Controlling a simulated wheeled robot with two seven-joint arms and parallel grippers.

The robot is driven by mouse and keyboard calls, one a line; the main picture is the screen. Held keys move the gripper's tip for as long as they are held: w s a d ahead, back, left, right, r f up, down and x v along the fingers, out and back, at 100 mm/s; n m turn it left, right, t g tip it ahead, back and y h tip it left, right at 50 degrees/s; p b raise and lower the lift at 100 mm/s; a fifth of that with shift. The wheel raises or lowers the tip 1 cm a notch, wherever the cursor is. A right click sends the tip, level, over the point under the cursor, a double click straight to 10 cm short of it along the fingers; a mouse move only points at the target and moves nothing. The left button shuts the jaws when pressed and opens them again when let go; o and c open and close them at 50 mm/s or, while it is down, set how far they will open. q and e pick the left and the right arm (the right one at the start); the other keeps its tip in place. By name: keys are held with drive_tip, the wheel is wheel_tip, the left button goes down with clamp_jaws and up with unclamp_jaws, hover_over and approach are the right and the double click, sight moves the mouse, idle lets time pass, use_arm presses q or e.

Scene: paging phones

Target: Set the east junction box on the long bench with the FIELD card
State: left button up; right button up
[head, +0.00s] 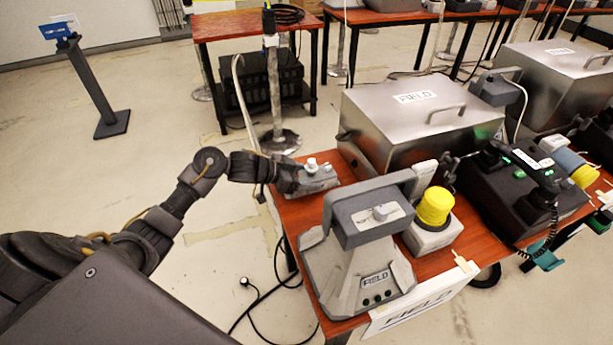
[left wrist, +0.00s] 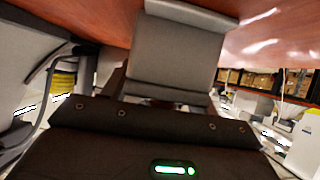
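A small grey junction box (head: 318,177) with pale knobs on top is at the left edge of the long bench (head: 284,206). My left gripper (head: 288,176) is at the box's left end. In the left wrist view, a grey block (left wrist: 180,55), apparently this box, stands against my dark gripper body, close to the reddish bench surface. The fingertips are mostly hidden, so I cannot tell whether they grip it. A white card reading FIELD (head: 420,308) hangs on the bench's front edge. My right gripper is not in view.
A large grey FIELD phone (head: 362,262), a yellow-capped unit (head: 435,207) and a metal case (head: 415,118) crowd the bench around the box. A metal pole (head: 273,85) stands behind it. A cable (head: 262,300) lies on the floor. A smaller table (head: 250,25) stands behind.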

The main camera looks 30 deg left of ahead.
use_arm(q)
drive_tip(key=shift+o, duration=1.3)
drive_tip(key=shift+r, duration=0.15)
drive_tip(key=shift+s+a+r, duration=0.2)
drive_tip(key=shift+a, duration=0.05)
drive_tip(key=p+v, duration=0.1)
drive_tip(key=v, duration=1)
drive_tip(key=shift+s, duration=0.2)
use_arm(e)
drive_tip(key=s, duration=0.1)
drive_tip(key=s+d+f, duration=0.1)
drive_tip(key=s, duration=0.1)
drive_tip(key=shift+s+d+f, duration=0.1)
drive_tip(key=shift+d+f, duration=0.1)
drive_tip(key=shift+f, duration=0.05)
